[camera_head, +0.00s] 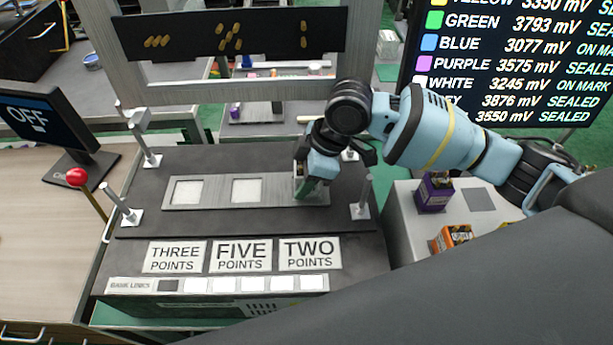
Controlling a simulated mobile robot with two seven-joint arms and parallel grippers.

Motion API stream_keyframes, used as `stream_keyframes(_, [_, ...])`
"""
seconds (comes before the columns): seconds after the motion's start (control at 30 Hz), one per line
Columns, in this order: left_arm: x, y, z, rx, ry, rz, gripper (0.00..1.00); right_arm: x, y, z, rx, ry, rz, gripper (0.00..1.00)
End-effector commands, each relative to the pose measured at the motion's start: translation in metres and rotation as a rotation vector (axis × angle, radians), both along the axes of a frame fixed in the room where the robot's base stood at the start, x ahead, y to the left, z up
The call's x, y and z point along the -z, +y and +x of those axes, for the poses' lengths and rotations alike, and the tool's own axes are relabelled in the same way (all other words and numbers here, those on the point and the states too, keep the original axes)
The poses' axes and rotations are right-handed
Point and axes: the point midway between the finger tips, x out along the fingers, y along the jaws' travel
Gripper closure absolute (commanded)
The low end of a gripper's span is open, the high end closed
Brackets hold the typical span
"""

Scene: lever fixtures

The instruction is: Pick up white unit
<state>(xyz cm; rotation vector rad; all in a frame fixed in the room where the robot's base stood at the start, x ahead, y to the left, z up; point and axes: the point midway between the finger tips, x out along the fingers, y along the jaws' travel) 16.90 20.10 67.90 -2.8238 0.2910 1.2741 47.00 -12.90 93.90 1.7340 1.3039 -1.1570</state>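No white unit can be clearly picked out. My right gripper (311,184) points down at the right slot of the grey three-slot rack (217,204), above the TWO POINTS label (309,253). A small greenish and pale thing (308,189) shows at its fingertips, mostly hidden by the gripper; whether it is gripped cannot be told. The left slot (187,191) and middle slot (246,189) show bare white squares. A purple unit (434,193) and an orange unit (452,238) stand on the side stand at the right. My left gripper is out of view.
Upright metal posts (362,197) stand at the bench's corners. A red-knobbed lever (77,177) and an OFF screen (40,118) are at the left. A readout screen (515,65) lists WHITE 3245 mV, ON MARK. A pale box (388,44) stands farther back.

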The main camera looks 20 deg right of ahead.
Motion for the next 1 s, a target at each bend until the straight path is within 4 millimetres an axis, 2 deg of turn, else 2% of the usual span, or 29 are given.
stream_keyframes(0.03, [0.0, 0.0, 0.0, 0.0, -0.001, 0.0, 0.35, 0.0, 0.0, 0.0, 0.0, 0.0, 0.0, 0.64])
stream_keyframes(0.2, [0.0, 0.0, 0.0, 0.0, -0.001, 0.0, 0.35, -0.001, 0.0, 0.0, 0.0, -0.001, 0.001, 0.83])
stream_keyframes(0.57, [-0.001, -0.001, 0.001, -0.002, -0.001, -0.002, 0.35, -0.007, 0.0, 0.001, 0.001, -0.002, 0.001, 0.83])
stream_keyframes(0.67, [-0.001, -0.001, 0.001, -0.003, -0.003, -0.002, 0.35, -0.015, 0.0, 0.0, 0.0, -0.001, 0.002, 0.83])
stream_keyframes(0.83, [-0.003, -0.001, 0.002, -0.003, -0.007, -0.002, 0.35, -0.04, 0.001, 0.0, -0.001, -0.004, 0.003, 0.83])
stream_keyframes(1.0, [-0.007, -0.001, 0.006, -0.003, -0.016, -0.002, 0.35, -0.04, 0.001, -0.039, -0.005, -0.001, 0.0, 0.83])
